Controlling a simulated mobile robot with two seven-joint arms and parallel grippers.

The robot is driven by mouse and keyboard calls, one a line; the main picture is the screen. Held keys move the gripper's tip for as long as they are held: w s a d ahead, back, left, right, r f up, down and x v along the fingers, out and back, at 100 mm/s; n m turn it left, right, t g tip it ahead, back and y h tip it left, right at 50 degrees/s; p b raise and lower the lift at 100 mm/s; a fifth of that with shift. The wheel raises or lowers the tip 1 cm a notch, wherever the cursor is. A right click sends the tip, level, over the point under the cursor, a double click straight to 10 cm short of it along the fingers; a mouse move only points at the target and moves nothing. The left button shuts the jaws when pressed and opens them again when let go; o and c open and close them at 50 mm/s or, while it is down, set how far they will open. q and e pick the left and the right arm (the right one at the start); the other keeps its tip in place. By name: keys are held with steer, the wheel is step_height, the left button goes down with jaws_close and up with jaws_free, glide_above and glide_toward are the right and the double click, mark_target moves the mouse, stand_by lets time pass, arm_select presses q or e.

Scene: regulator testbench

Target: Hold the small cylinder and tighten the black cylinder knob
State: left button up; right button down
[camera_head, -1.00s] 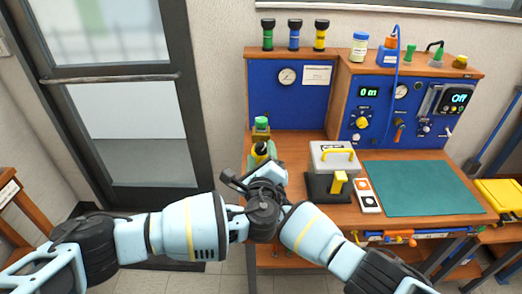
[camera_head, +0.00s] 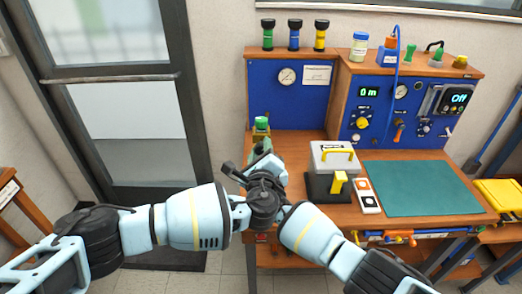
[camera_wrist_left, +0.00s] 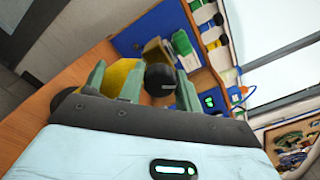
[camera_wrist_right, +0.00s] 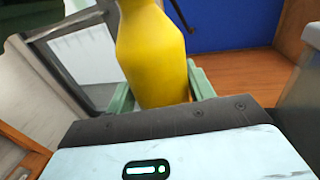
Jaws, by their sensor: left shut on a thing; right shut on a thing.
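The small yellow cylinder (camera_wrist_right: 152,55) stands between the green fingers of my right gripper (camera_wrist_right: 160,92), which is shut on it. In the left wrist view, the black knob (camera_wrist_left: 160,80) lies between the fingers of my left gripper (camera_wrist_left: 140,85), with yellow (camera_wrist_left: 123,76) beside it. My left gripper is shut, apparently on the black knob; its exact contact is hard to see. In the head view, my left gripper (camera_head: 262,160) is at the bench's left end; the cylinder, knob and right gripper are hidden behind my wrists.
A green-topped piece (camera_head: 261,123) stands just behind the grippers. A grey case with a yellow handle (camera_head: 334,157) and a white-orange device (camera_head: 368,196) are to the right. A green mat (camera_head: 420,188) is bare. Blue panels (camera_head: 290,95) rise behind.

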arm_select(q)
steer(key=shift+m, duration=3)
steer(key=shift+f, duration=0.1)
steer(key=o, duration=1)
steer(key=shift+s, duration=0.15)
steer(key=s, duration=1.1)
steer(key=shift+s, duration=0.4)
steer(key=s, duration=1.2)
